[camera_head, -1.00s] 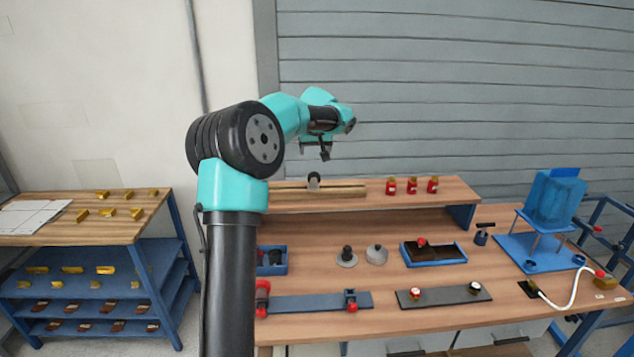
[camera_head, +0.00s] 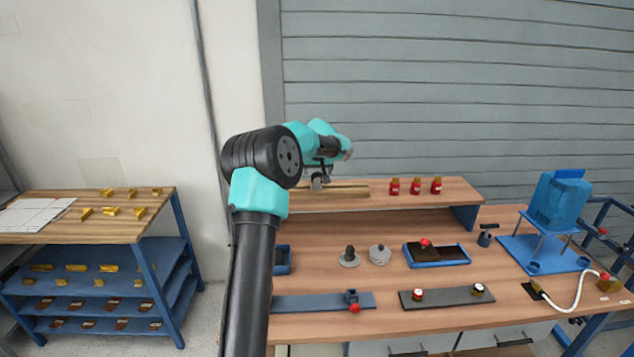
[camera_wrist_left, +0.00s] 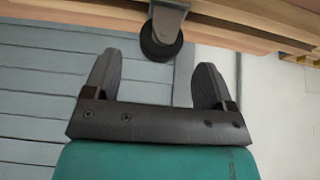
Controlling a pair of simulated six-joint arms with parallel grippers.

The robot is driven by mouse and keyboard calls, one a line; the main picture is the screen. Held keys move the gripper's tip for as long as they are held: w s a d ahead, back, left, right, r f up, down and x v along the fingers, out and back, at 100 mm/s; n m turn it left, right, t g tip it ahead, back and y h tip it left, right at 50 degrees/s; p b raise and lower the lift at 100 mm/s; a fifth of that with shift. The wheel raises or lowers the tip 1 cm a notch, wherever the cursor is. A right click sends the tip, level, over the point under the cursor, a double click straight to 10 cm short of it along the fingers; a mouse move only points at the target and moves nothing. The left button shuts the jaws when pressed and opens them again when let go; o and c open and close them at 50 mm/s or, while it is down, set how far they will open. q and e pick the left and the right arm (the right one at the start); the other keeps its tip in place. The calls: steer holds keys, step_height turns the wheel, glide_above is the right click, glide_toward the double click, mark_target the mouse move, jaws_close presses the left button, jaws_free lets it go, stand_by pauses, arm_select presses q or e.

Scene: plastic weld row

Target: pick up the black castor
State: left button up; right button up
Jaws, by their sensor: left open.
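The black castor (camera_wrist_left: 158,44) shows in the left wrist view as a dark wheel on a grey bracket (camera_wrist_left: 169,12), at the top centre against the wooden shelf. In the head view the castor (camera_head: 316,183) is on the raised shelf, partly hidden by my left gripper (camera_head: 322,171). In the left wrist view my left gripper (camera_wrist_left: 157,64) is open, with its two dark fingers apart and nothing between them. The castor wheel lies just beyond the fingertips, roughly in line with the gap. My right gripper is not in view.
Several red bottles (camera_head: 416,187) stand on the raised shelf (camera_head: 462,190) to the right. The workbench (camera_head: 320,231) below holds a grey round part (camera_head: 379,256), a blue tray (camera_head: 462,261) and a blue tank on a stand (camera_head: 558,203). A side rack (camera_head: 160,207) stands left.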

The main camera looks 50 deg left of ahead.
mark_target(317, 174)
arm_select(q)
steer(key=shift+w+a+f, duration=0.1)
steer(key=shift+f, duration=0.05)
steer(key=shift+f, duration=0.1)
steer(key=shift+x, duration=2.55)
steer(key=shift+f, duration=0.1)
steer(key=shift+c, duration=0.2)
steer(key=c, duration=1)
steer(key=shift+c, duration=0.2)
